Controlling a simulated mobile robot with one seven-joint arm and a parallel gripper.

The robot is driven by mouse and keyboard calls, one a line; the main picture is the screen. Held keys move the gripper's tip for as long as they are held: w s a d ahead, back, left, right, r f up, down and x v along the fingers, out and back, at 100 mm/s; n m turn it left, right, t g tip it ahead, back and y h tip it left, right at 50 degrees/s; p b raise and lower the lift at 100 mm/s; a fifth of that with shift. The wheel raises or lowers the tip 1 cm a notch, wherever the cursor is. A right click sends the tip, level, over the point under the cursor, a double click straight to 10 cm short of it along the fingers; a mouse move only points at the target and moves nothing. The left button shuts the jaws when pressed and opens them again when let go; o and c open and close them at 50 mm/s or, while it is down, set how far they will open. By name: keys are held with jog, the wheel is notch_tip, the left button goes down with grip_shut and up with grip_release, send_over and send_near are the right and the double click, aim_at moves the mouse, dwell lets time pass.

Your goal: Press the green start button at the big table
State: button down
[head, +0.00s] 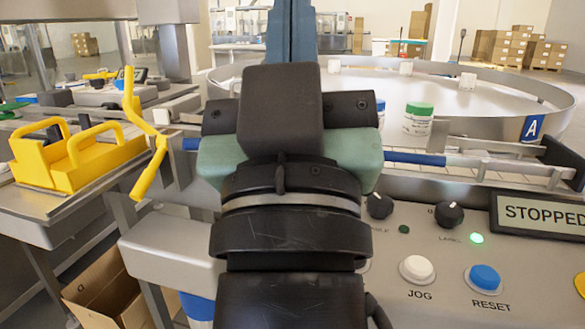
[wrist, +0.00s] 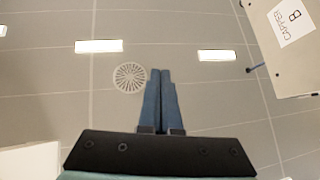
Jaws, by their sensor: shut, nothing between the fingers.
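The big round metal table (head: 480,127) stands behind my arm in the head view, with a blue "A" sign (head: 532,128) on its side. In front is a control panel (head: 440,270) with a white JOG button (head: 417,268), a blue RESET button (head: 485,278) and a lit green lamp (head: 476,238). I see no button labelled start; my arm covers the panel's left part. My gripper (head: 291,30) points upward, away from the panel, with its blue fingers together. In the wrist view the gripper (wrist: 160,75) is shut and empty against the ceiling.
A display (head: 540,214) reads STOPPED. A white jar with a green lid (head: 418,118) stands at the table's near side. A yellow holder (head: 75,155) sits on a metal bench at left. A cardboard box (head: 100,290) is on the floor at lower left.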

jog(key=w+r+n+g+p, duration=0.3)
jog(key=w+r+p, duration=0.3)
jog(key=p, duration=0.6)
jog(key=w+f+n+g+h+p, duration=0.1)
jog(key=w+f+n+g+p, duration=0.85)
jog(key=p, duration=1.75)
jog(key=s+f+n+g+p, duration=0.5)
jog(key=s+n+p, duration=0.6)
jog(key=p, duration=1)
jog(key=s, duration=0.2)
jog(key=shift+s+a+f, duration=0.2)
jog(key=shift+s+a, duration=0.05)
jog(key=shift+s, duration=0.05)
jog(key=shift+n, duration=0.25)
notch_tip(320, 180, down, 8)
jog(key=b, duration=0.7)
jog(key=shift+b, duration=0.35)
jog(key=shift+f, duration=0.4)
